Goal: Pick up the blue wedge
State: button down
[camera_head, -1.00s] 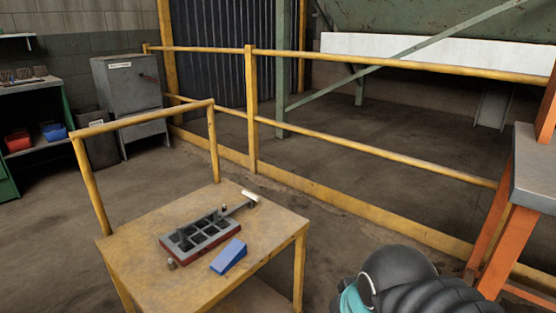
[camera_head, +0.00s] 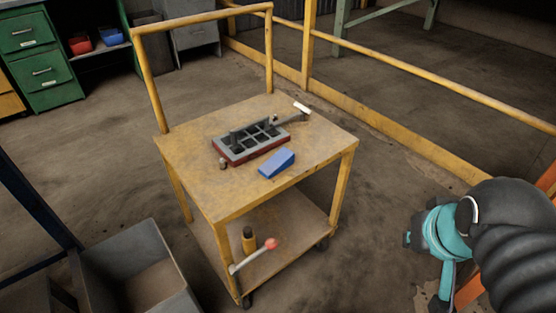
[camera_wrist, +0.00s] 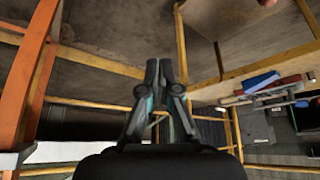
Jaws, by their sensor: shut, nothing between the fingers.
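The blue wedge (camera_head: 277,163) lies on the top of the yellow cart (camera_head: 195,145), near its front edge, in the head view. My gripper (camera_wrist: 166,62) is shut and empty in the wrist view, well apart from the wedge. In the head view my arm is at the lower right, off the cart.
A white-ended tool (camera_head: 301,108) and a small metal piece (camera_head: 223,163) lie by the brick. The cart's lower shelf holds a red-headed tool (camera_head: 270,244). A grey bin (camera_head: 140,270) stands at the lower left. A yellow rail (camera_head: 400,75) runs behind; floor right of the cart is clear.

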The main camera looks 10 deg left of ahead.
aim_at(283, 159)
jog(key=u, duration=1.3)
jog(key=k, duration=0.75)
jog(key=z, duration=0.3)
